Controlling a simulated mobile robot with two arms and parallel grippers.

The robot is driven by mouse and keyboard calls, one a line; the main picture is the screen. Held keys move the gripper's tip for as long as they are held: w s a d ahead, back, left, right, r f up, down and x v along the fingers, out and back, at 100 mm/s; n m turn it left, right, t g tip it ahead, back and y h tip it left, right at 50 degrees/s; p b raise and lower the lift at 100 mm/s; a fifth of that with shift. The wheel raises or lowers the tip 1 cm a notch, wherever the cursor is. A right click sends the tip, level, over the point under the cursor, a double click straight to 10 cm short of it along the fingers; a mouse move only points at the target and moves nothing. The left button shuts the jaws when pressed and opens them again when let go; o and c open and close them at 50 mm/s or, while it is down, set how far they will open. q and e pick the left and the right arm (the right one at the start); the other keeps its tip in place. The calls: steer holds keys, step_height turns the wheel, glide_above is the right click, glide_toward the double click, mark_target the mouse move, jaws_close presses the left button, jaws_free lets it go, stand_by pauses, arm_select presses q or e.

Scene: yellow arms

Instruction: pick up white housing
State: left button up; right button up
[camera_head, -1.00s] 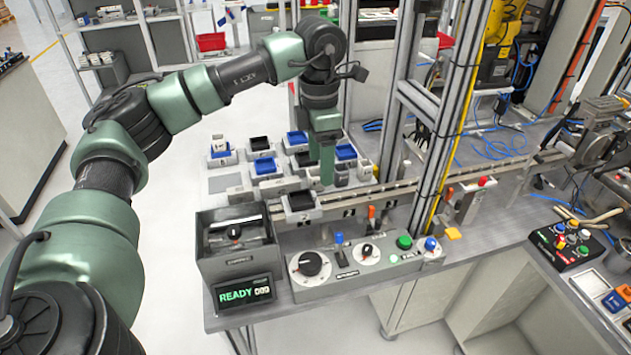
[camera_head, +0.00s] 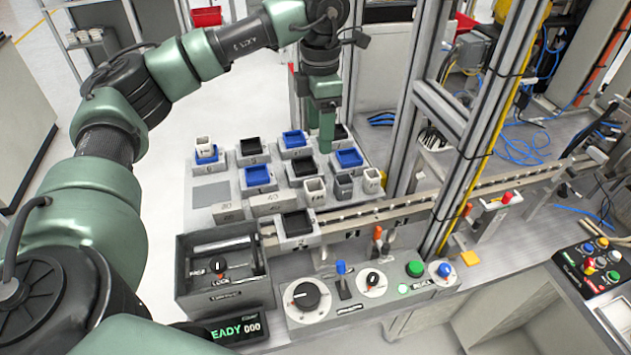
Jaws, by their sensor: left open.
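White, open-topped housings stand around the grey parts board. One (camera_head: 314,192) is at its front, another (camera_head: 371,181) at its front right corner beside the rail. A third (camera_head: 205,147) sits at the back left on a blue tray (camera_head: 207,158). A grey housing (camera_head: 343,187) stands between the front two. My left gripper (camera_head: 326,145) points down over the back right of the board, behind the front white housings. It is open, with nothing visible in it; its fingers overlap in this view. My right gripper is out of view.
Several black and blue trays (camera_head: 257,177) fill the board. A conveyor rail (camera_head: 400,205) runs along its front, with a black tray (camera_head: 296,223) at its left end. A grey bin (camera_head: 225,280) and a control panel (camera_head: 350,290) stand nearer. A metal post (camera_head: 411,100) rises at right.

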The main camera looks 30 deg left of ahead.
arm_select(q)
steer(key=f, duration=0.2)
steer(key=b, duration=1)
glide_toward(314, 189)
steer(key=d+f, duration=0.1)
steer(key=d, duration=0.1)
steer(key=shift+s+a+f+p, duration=0.1)
steer(key=shift+s+f+p, duration=0.1)
steer(key=shift+f, duration=0.2)
steer(key=shift+s+a+f+p, duration=0.1)
steer(key=shift+f+p, duration=0.05)
steer(key=shift+f, duration=0.2)
steer(key=f, duration=0.1)
steer(key=f+p, duration=0.1)
steer(key=f, duration=0.1)
steer(key=s+f+p, duration=0.1)
steer(key=f, duration=0.1)
steer(key=shift+a+f, duration=0.15)
steer(key=shift+a, duration=0.1)
steer(key=shift+f, duration=0.6)
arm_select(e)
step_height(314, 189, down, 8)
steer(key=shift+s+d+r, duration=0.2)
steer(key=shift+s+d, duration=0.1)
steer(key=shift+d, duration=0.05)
arm_select(q)
jaws_close()
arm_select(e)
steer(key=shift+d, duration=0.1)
